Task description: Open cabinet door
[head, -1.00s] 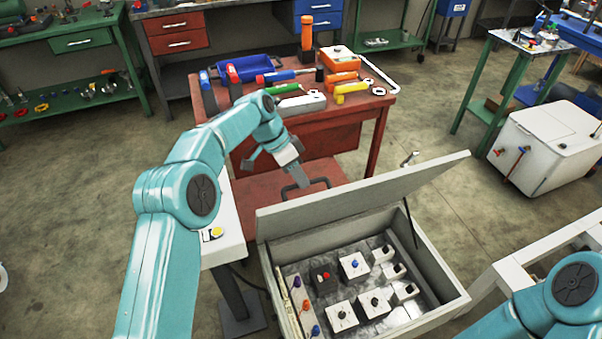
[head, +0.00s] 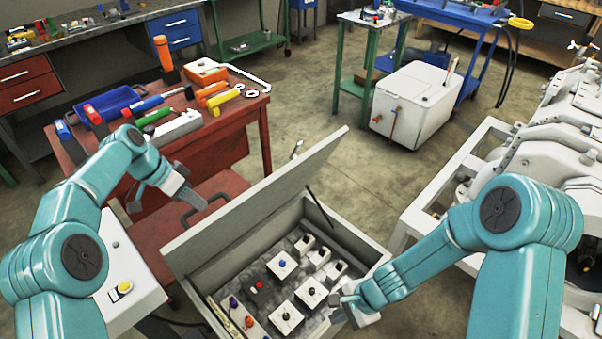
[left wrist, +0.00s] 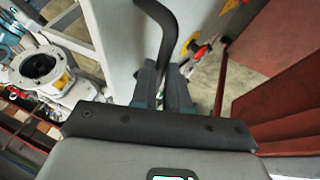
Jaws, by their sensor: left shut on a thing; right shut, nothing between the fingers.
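The cabinet is a light grey box (head: 378,262) whose door is a hinged lid (head: 262,205). The lid stands raised and tilted, so the inside with several switches and knobs shows. My left gripper (head: 193,198) is at the lid's far side, shut on its black curved handle (head: 218,200). In the left wrist view the handle (left wrist: 165,25) runs up from between the fingers (left wrist: 163,88), beside the pale lid face (left wrist: 120,45). My right gripper (head: 345,300) is shut and empty at the box's near right side, by the rim.
A red table (head: 262,125) with several tools stands behind the lid. A white panel (head: 140,290) with a yellow button is left of the box. A white frame (head: 440,190) and machinery (head: 565,160) stand to the right. Open floor (head: 330,170) lies behind the box.

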